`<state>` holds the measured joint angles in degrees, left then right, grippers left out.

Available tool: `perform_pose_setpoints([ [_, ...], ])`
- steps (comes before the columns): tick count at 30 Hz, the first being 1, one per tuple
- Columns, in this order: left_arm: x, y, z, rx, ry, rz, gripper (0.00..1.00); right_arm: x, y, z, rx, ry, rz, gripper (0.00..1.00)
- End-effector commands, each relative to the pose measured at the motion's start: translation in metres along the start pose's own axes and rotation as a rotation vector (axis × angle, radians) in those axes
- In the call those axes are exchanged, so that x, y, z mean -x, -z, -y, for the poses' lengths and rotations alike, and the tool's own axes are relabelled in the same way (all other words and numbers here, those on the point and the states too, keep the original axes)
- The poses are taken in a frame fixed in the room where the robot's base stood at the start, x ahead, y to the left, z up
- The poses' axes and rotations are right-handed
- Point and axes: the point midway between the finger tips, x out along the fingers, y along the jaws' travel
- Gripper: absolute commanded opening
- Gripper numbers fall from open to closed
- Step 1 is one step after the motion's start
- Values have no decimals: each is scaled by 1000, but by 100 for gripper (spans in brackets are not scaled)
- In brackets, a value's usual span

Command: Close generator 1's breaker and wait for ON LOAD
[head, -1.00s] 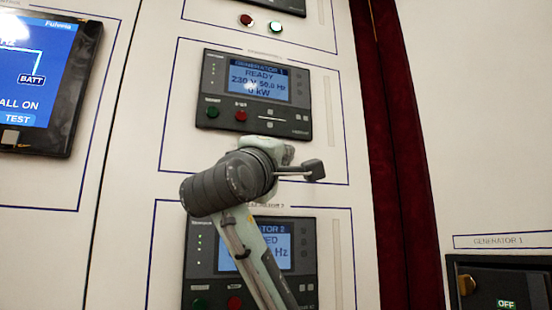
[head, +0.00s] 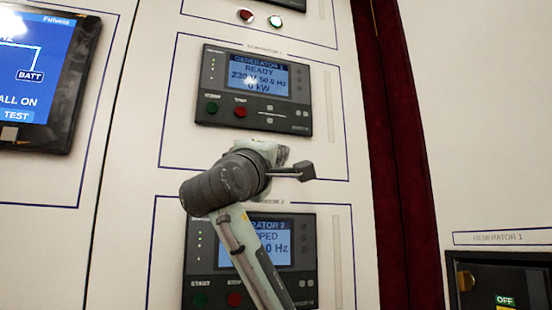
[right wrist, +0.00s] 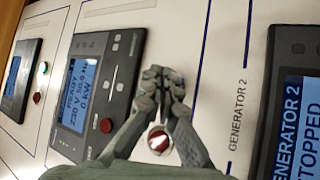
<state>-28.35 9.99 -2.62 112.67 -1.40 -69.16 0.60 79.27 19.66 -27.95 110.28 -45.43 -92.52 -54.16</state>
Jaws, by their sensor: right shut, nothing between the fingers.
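Generator 1's breaker (head: 485,292) is a dark unit at the lower right of the head view, under a "GENERATOR 1" label. It shows a green OFF window and a brass-coloured knob; its lower part is cut off. Generator 1's control panel (head: 212,90) reads READY, 230 V, 50.0 Hz, 0 kW. My right gripper (head: 280,154) is in front of the wall just below this panel, well left of the breaker, and partly hidden by my wrist. In the right wrist view its fingertips (right wrist: 163,82) are together and empty, beside generator 1's panel (right wrist: 125,62). My left gripper is out of view.
Generator 2's panel (head: 308,265), reading STOPPED, is partly behind my right arm. A large blue screen (head: 35,75) is at the left. A dark red vertical strip (head: 395,150) separates the panel wall from the breaker's pale wall, which is clear above the breaker.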

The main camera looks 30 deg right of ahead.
Motion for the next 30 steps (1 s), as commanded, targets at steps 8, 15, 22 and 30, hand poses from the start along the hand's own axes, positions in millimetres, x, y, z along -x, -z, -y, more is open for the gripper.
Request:
perform_pose_setpoints([
  [8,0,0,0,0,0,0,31,0,0,0,0,0,0,0],
  [15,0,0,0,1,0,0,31,0,0,0,0,0,0,0],
  [22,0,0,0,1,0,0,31,0,0,0,0,0,0,0],
  [30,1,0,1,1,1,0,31,-6,4,4,-1,1,-1,0],
])
